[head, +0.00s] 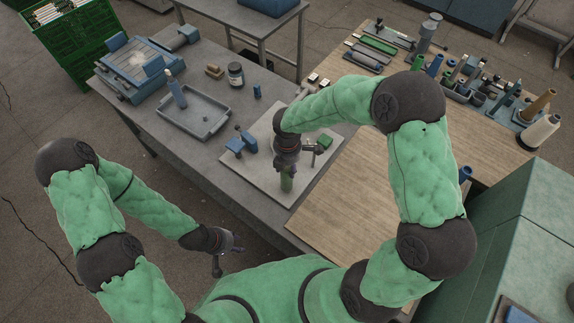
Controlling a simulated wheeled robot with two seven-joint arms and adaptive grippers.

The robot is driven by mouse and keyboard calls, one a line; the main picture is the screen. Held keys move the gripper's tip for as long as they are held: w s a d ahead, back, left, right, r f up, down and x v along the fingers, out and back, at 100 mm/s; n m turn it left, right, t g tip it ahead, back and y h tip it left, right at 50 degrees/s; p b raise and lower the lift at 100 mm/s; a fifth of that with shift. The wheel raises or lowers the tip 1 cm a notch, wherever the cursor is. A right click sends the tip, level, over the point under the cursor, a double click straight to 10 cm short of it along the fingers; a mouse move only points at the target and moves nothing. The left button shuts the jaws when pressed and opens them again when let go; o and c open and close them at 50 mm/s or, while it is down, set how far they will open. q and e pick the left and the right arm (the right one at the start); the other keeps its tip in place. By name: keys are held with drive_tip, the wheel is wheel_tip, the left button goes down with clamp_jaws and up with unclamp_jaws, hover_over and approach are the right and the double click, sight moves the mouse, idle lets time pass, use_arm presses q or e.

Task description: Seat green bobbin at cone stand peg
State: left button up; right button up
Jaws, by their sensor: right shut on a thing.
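My right gripper (287,166) points down over the pale square plate (232,172) on the grey table. What looks like the cone stand is at the far right, with a brown cone (540,104), a cream cone (540,131) and blue pegs (508,92). I cannot tell which peg is the task's.
On the plate are a blue clamp-like block (241,143) and a green block (324,142). A grey tray (205,131), a jar (235,75) and a blue machine (140,65) stand left. Several spools and tools crowd the wooden table (340,205), whose near part is clear.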

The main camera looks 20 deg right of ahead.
drive_tip(key=shift+f, duration=0.3)
drive_tip(key=o, duration=1.1)
drive_tip(key=shift+r, duration=0.1)
wheel_tip(320, 180, up, 12)
drive_tip(key=shift+f, duration=0.1)
